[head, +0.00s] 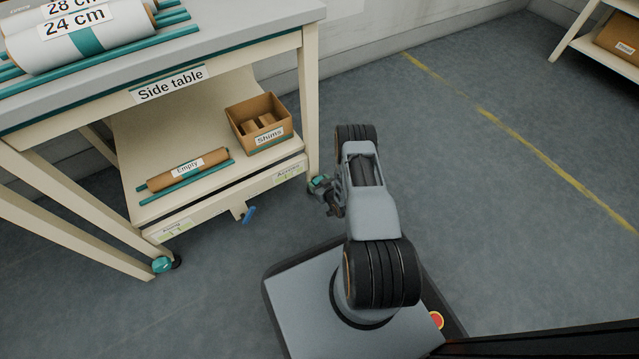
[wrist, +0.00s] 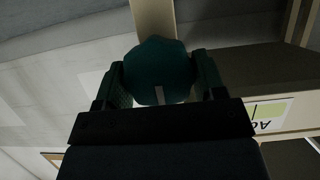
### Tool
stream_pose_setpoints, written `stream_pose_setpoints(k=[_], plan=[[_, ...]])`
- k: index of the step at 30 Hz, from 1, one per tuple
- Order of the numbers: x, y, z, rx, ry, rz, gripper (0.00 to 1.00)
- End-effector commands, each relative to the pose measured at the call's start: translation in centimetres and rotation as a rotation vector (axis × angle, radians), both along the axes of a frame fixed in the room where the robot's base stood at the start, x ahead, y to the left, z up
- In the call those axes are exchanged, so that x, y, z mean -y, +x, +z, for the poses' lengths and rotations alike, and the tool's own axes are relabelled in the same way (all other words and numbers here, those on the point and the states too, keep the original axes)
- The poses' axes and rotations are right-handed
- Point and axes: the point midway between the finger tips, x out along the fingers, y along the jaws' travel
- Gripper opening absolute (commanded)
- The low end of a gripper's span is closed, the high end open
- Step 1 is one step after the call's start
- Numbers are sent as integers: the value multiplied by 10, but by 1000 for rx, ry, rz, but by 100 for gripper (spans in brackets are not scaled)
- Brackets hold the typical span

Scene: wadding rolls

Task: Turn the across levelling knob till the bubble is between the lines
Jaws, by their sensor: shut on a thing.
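The across levelling knob (wrist: 158,68) is a teal, faceted knob with a pale mark, at the foot of the side table's right leg. My gripper (wrist: 157,88) is shut on it, one finger at each side. In the head view the knob (head: 319,181) is small and partly hidden by my gripper (head: 326,188). The across level label (head: 288,174) with a green vial is on the shelf's front edge. In the wrist view the label (wrist: 268,114) is turned and cut off by my gripper. I cannot make out the bubble against the lines.
The side table (head: 220,50) carries rolls on top. Its lower shelf (head: 150,120) holds a shims box (head: 262,125) and an empty roll (head: 188,170). Another teal knob (head: 162,264) is at the left leg. A blue-ended lever (head: 249,214) sticks out below the shelf. Floor to the right is clear.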

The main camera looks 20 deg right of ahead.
Motion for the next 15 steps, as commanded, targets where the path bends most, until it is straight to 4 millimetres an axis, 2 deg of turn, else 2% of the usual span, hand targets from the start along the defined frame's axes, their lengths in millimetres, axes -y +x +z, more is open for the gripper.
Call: stream_pose_setpoints(k=[8, 15], plan=[[1, -1, 0, -7, 48, 0, 40], [2, -1, -1, -24, 200, -1, 40]])
